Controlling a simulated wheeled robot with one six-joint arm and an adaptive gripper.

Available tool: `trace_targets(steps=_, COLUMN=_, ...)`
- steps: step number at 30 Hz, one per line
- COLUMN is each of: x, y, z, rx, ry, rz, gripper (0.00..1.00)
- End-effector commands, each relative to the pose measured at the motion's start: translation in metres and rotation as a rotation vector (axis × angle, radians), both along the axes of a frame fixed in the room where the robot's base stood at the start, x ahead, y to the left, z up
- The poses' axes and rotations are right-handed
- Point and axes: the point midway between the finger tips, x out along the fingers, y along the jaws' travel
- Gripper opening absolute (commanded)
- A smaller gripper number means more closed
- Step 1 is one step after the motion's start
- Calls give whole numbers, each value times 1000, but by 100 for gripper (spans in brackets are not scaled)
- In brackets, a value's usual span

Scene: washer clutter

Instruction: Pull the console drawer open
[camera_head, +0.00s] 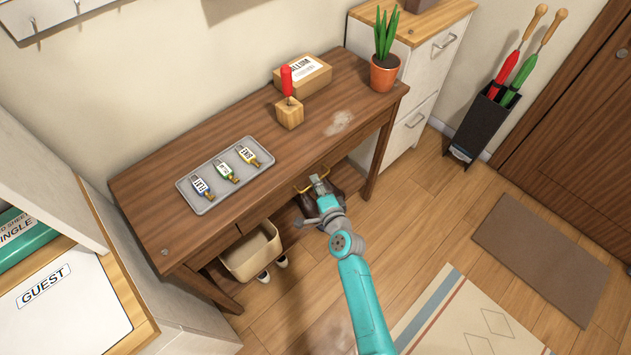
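The wooden console table (160,215) stands against the wall. Its drawer front, under the front edge of the top, is seen steeply from above and mostly hidden. A brass handle (301,189) shows below that edge, right of the table's middle. The drawer looks shut, with no open drawer box in view. My gripper (318,183) is at the handle, reaching in from the front. The fingertips are small and overlap the handle, so I cannot tell whether they are closed on it.
A grey tray (206,206) with several tagged keys, a wooden block (289,118) with a red item, a box (316,72) and a potted plant (384,76) stand on the table. A bin (250,256) sits below. The floor in front is mostly clear.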

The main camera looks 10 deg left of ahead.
Motion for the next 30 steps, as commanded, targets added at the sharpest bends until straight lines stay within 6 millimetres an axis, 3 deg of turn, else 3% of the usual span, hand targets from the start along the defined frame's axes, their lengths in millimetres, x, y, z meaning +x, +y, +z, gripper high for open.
trace_targets(steps=14, x=10, y=6, z=-2, rx=-1, ry=-1, rz=-1, gripper=20)
trace_targets(steps=17, x=10, y=5, z=-2, rx=-1, ry=-1, rz=-1, gripper=0)
trace_targets(steps=30, x=9, y=4, z=-3, rx=-1, ry=1, rz=-1, gripper=0)
